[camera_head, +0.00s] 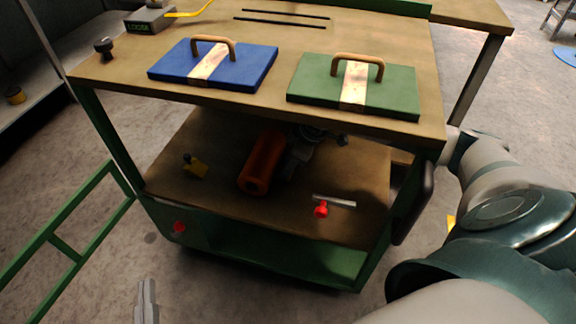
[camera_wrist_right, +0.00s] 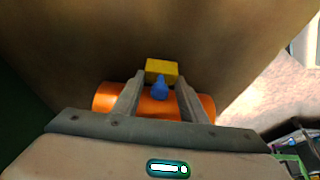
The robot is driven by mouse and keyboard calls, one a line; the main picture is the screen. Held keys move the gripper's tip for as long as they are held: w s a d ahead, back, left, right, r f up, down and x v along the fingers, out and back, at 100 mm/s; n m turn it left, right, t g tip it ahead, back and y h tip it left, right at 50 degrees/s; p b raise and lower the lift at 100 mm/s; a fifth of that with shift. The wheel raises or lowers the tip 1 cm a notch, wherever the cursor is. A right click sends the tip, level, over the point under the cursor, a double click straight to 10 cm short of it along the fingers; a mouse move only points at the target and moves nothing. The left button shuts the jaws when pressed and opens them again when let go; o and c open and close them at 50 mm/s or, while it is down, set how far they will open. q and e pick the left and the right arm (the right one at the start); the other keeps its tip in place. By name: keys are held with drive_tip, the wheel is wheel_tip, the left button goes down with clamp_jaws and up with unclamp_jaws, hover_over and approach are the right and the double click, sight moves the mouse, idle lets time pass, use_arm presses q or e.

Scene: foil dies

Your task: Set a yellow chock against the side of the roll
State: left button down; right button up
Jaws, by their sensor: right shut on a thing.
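The orange roll (camera_head: 255,170) lies on the cart's lower shelf. It also shows in the right wrist view (camera_wrist_right: 104,99), crossing behind my fingers. My right gripper (camera_head: 300,150) reaches in under the tabletop at the roll's right side. In the right wrist view its fingers (camera_wrist_right: 161,84) are shut on a yellow chock (camera_wrist_right: 161,68) by its blue knob (camera_wrist_right: 160,91). The chock is close beside the roll; I cannot tell whether they touch. Another yellow chock (camera_head: 197,170) with a dark knob stands on the shelf left of the roll. My left gripper (camera_head: 147,295) is low at the bottom edge, away from the cart.
A red-knobbed piece (camera_head: 321,209) and a pale strip (camera_head: 338,201) lie near the lower shelf's front edge (camera_head: 270,226). The tabletop (camera_head: 120,75) overhangs the shelf and carries a blue lid (camera_head: 175,67) and a green lid (camera_head: 395,92).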

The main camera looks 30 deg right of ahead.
drive_tip(key=shift+f, duration=0.1)
drive_tip(key=o, duration=1.1)
